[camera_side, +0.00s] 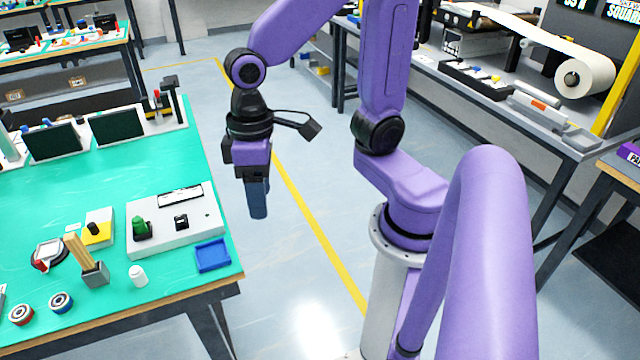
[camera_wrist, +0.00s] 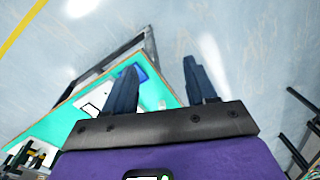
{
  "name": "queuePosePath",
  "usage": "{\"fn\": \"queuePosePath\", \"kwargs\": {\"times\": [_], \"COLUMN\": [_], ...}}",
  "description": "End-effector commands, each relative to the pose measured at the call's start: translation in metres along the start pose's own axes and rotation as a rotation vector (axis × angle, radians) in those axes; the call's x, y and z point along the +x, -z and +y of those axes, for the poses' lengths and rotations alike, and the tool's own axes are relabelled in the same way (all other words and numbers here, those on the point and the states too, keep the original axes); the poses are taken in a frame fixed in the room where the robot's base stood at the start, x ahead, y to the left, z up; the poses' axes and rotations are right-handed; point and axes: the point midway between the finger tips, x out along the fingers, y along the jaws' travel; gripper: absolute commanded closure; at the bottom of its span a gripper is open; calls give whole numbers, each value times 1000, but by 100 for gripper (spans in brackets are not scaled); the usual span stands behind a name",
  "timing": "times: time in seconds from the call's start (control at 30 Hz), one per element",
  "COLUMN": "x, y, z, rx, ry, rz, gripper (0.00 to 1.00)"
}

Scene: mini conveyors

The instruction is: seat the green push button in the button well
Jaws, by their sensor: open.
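The green push button (camera_side: 141,229) stands on the left part of the light grey panel box (camera_side: 203,232), on the green table. Its lower end meets a dark patch on the box top; I cannot tell how deep it sits or whether that patch is the button well. My gripper (camera_side: 258,212) hangs in the air over the floor, right of the table edge and apart from the box. In the wrist view its two dark blue fingers (camera_wrist: 158,66) are spread with nothing between them.
A blue tray (camera_side: 212,255) lies at the table's near right corner. A white cylinder (camera_side: 138,276), a grey block with a wooden piece (camera_side: 95,273) and a yellow box with a black knob (camera_side: 98,232) stand left of it. Dark screens (camera_side: 117,125) line the back.

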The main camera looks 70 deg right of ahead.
Motion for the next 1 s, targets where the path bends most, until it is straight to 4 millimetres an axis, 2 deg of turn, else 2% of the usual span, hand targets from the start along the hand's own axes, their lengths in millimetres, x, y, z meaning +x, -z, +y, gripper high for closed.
{"fn": "queuePosePath", "kwargs": {"times": [0.03, 0.2, 0.4, 0.57, 1.0], "x": [-1, 1, 3, 4, 4], "y": [-18, -65, -95, -100, -100], "z": [1, 6, 12, 14, 14], "rx": [-102, -415, -631, -678, -674], "ry": [-11, -50, -77, -84, -82], "rz": [2, -1, -6, -7, -7], "gripper": [44, 44, 44, 44, 44]}}
